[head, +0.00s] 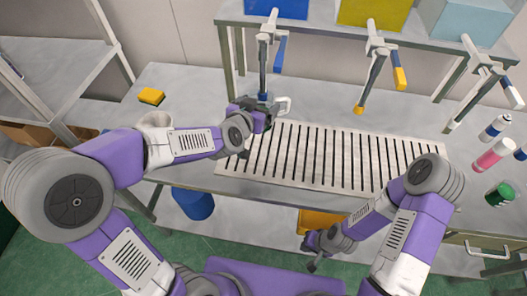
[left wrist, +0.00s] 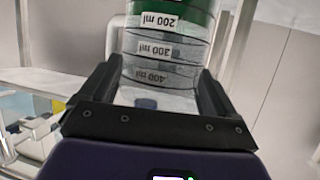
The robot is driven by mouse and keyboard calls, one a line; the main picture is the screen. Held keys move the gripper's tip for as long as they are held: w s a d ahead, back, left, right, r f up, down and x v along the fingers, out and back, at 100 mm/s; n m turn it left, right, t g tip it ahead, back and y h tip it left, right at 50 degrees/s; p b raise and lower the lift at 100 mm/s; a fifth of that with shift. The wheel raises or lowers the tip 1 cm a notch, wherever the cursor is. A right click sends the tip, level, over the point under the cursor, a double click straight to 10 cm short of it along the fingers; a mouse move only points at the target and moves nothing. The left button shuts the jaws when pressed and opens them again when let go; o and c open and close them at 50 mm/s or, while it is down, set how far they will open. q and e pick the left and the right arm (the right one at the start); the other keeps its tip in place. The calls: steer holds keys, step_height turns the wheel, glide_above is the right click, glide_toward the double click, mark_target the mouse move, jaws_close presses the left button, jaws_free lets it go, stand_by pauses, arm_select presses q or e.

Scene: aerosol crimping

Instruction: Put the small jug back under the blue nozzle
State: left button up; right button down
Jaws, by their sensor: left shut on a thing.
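The small jug is a clear vessel with a pale handle (head: 284,105) showing in the head view; its body is mostly hidden by my left gripper (head: 258,112). In the left wrist view the jug (left wrist: 165,48) has 200, 300 and 400 ml labels, upside down in the picture, and green colour at the top edge. My left gripper (left wrist: 155,82) is shut on it, one finger on each side. The blue nozzle (head: 263,96) is right by the jug and gripper, below the pipe with the blue lever (head: 279,54). My right gripper (head: 314,264) hangs low before the table; its fingers are unclear.
The slotted grate (head: 330,155) is largely clear. The yellow-tipped nozzle (head: 358,108) and a white-tipped one (head: 450,126) are further right. A yellow sponge (head: 151,96) lies at the left.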

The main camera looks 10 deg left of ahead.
arm_select(q)
steer(key=shift+s+d+r, duration=0.15)
steer(key=shift+d+r, duration=0.15)
steer(key=shift+r, duration=0.1)
steer(key=shift+s+d+m+h+b, duration=0.1)
steer(key=shift+m+h+b, duration=0.2)
steer(key=shift+b, duration=0.15)
step_height(320, 180, down, 4)
steer(key=b, duration=0.2)
steer(key=shift+b, duration=0.3)
steer(key=shift+d+f+b, duration=0.1)
steer(key=shift+f+b, duration=1.35)
steer(key=shift+f, duration=1.3)
steer(key=shift+f, duration=0.1)
steer(key=o, duration=1.1)
steer(key=shift+c, duration=0.2)
